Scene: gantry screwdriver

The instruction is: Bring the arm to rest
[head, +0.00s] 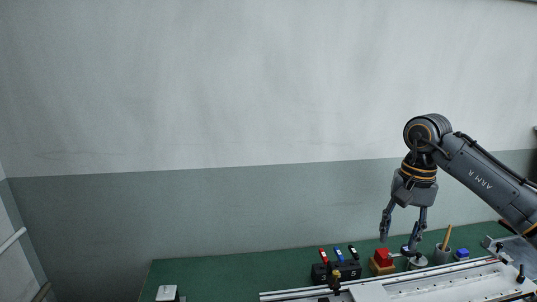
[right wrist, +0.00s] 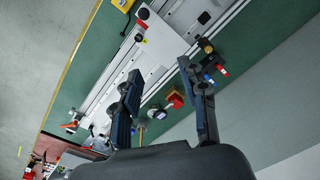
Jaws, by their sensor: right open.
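My right arm (head: 480,175) comes in from the right in the head view. Its gripper (head: 399,241) points down above the back of the green bench and is open. Nothing shows between its fingers in the head view. In the right wrist view the two dark fingers of the right gripper (right wrist: 166,100) stand well apart, with the bench and rail behind them. My left gripper is not in view.
The green bench (head: 215,274) carries a light gantry rail (head: 440,286), a black holder with coloured-top tools (head: 350,270), a red block on a wooden base (head: 383,258), a pencil cup (head: 442,255), and a blue item (head: 461,254). A white box (head: 167,293) stands front left. The wall is behind.

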